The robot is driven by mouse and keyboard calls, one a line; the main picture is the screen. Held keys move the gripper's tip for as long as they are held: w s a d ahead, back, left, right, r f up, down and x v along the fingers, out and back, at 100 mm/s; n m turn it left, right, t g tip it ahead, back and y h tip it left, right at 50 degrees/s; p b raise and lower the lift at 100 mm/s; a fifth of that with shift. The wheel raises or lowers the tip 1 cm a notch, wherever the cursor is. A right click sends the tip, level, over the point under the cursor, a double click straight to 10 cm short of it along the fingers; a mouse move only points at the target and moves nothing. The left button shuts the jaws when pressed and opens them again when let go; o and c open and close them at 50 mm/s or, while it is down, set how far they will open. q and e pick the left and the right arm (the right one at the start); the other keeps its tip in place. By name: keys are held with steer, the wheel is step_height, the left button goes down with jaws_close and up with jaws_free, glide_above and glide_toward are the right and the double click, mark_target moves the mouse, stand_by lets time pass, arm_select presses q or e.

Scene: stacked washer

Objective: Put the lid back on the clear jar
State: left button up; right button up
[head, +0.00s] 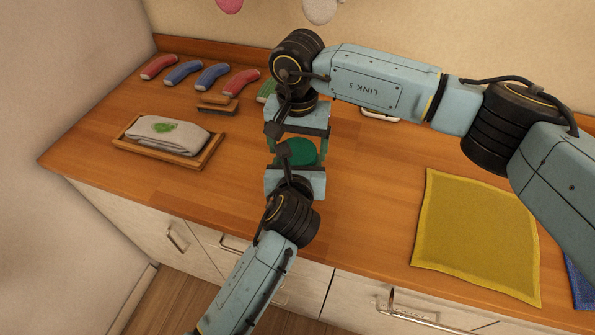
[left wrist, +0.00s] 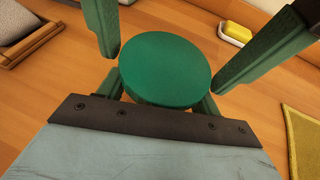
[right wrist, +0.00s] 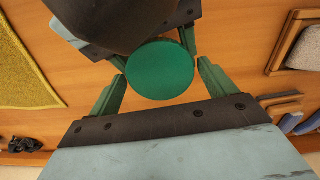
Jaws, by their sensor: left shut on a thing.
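My right gripper (head: 300,142) comes from behind. Its fingers (right wrist: 160,78) stand on either side of the lid with small gaps, so it looks open around it.
A wooden tray (head: 208,158) with a folded cloth stands at the left, a brush (head: 218,105) behind it. Several coloured sock-like items (head: 212,75) line the back. A yellow cloth (head: 475,235) lies at the right. A yellow sponge (left wrist: 235,32) sits in a white dish.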

steer(key=shift+o, duration=0.7)
steer(key=shift+r, duration=2.25)
steer(key=shift+c, duration=0.3)
steer(key=shift+r+n, duration=1.7)
steer(key=shift+r, duration=0.05)
steer(key=shift+f, duration=4.05)
